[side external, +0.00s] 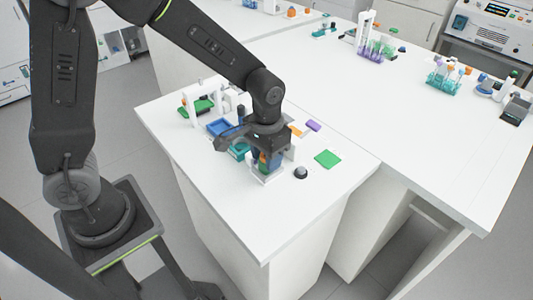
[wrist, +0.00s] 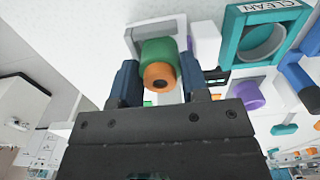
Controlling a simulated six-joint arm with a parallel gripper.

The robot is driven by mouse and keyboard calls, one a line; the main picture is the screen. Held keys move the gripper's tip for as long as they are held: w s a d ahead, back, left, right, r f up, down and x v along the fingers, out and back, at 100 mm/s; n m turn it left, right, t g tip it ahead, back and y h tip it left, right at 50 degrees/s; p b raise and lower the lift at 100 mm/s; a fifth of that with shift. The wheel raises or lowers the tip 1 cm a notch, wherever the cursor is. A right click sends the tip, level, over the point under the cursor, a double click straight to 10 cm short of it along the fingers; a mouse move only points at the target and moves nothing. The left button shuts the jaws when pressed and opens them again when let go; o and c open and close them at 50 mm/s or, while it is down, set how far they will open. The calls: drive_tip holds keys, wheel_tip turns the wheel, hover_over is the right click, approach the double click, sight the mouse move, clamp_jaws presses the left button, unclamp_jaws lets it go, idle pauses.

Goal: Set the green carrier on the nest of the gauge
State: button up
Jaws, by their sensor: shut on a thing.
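The green carrier (wrist: 156,54) has an orange end (wrist: 158,75) facing the wrist camera. It sits between the two blue fingers of my gripper (wrist: 158,85), which is shut on it. In the side view my gripper (side external: 268,160) is low over the near part of the white table, and its fingers largely hide the carrier. A white and grey frame (wrist: 133,42), which looks like the gauge, is right behind the carrier in the wrist view. In the side view a white base (side external: 266,179) shows under the fingers. I cannot tell whether the carrier touches the nest.
A teal square holder marked CLEAN (wrist: 232,45) and a purple cylinder (wrist: 249,95) are to the right in the wrist view. In the side view a blue tray (side external: 219,128) is left of my gripper. A green pad (side external: 328,159) and a dark round knob (side external: 301,172) are right.

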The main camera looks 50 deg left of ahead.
drive_tip(key=shift+r, duration=0.25)
drive_tip(key=shift+f, duration=0.35)
idle(0.7)
drive_tip(key=o, duration=0.8)
drive_tip(key=shift+o, duration=0.3)
drive_tip(key=shift+a, duration=0.1)
wheel_tip(320, 180, up, 14)
idle(0.5)
